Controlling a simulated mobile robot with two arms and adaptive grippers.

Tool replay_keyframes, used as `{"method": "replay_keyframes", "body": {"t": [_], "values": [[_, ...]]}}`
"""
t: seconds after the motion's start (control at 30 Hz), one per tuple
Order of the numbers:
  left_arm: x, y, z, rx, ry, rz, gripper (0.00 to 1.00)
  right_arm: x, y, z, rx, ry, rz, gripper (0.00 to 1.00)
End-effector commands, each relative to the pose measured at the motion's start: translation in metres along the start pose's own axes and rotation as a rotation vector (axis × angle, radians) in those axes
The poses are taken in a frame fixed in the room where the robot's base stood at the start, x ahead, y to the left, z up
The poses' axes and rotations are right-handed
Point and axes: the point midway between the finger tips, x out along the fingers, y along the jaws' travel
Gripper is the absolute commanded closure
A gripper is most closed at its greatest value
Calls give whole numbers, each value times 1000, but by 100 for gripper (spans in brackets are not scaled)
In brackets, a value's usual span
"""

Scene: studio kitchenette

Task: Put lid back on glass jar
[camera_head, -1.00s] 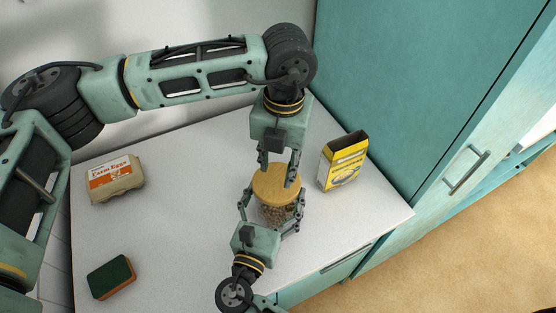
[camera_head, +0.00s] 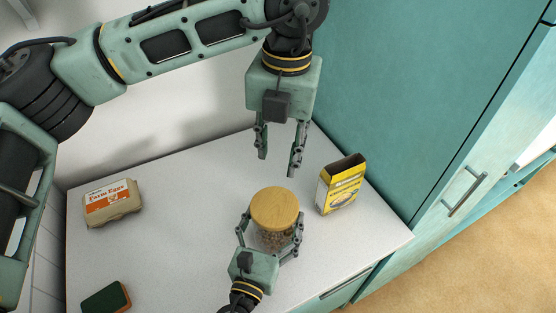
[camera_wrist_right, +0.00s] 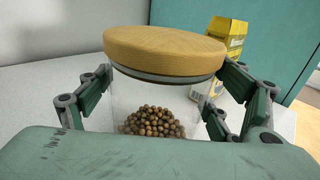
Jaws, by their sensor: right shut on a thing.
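The glass jar (camera_head: 270,238) stands on the white counter with small brown balls inside; the right wrist view shows the balls heaped at its bottom (camera_wrist_right: 150,122). The round wooden lid (camera_head: 275,207) sits on top of the jar, and in the right wrist view the lid (camera_wrist_right: 165,48) covers the mouth and looks about level. My right gripper (camera_head: 270,231) is shut on the jar, with a finger on each side of the glass below the lid. My left gripper (camera_head: 277,165) is open and empty, raised above and behind the jar, apart from the lid.
A yellow box (camera_head: 341,186) with an open top stands right of the jar; an egg carton (camera_head: 112,203) lies at the left. A green and orange sponge (camera_head: 106,298) lies at the front left. A teal cabinet (camera_head: 410,80) borders the counter (camera_head: 180,215), whose middle left is clear.

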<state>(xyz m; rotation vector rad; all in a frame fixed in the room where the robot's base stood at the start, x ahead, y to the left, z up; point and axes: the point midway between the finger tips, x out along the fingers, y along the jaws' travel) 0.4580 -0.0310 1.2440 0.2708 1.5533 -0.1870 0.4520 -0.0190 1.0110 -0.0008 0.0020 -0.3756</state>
Motion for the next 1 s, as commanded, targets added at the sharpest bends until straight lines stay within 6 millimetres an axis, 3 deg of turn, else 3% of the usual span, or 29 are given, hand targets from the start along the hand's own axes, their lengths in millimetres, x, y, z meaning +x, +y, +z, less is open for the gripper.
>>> {"method": "replay_keyframes", "body": {"t": [0.33, 0.37, 0.53, 1.0], "values": [[-5, 0, 0, 0, 0, -1, 66, 0, 0, 2, 2, -4, 0, 63], [-5, 0, 0, 0, 0, -1, 66, 0, 0, 2, 2, -4, 0, 15], [-5, 0, 0, 0, 0, -1, 66, 0, 0, 1, 2, -3, 0, 0], [-5, 0, 0, 0, 0, -1, 66, -8, 0, 0, 0, 1, 1, 0]]}}
